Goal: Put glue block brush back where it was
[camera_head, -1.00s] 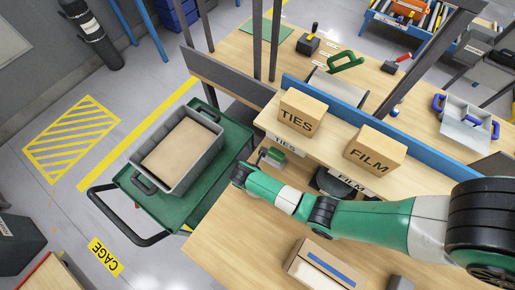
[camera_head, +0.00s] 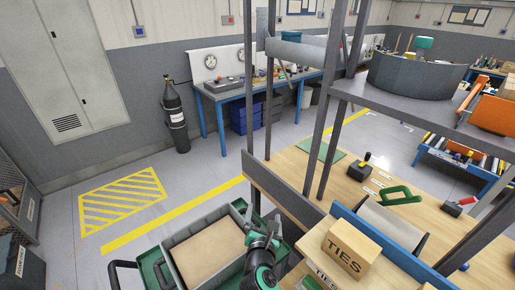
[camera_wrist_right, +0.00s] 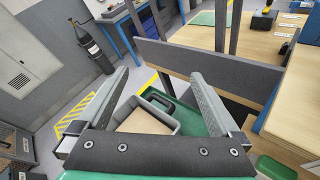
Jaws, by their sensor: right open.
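A second dark block with a red handle (camera_head: 457,206) stands farther right. I cannot tell which is the glue block brush. The yellow-topped block also shows at the top of the right wrist view (camera_wrist_right: 263,20). My right gripper (camera_head: 262,232) is over the grey tote on the green cart, left of the bench. Its fingers are spread and empty in the wrist view (camera_wrist_right: 159,78). My left gripper is out of view.
Dark posts (camera_head: 320,110) and a grey panel (camera_head: 285,196) edge the bench. A TIES box (camera_head: 345,252) sits on the shelf. A green-handled tool (camera_head: 400,196) and green mat (camera_head: 320,151) lie on the bench.

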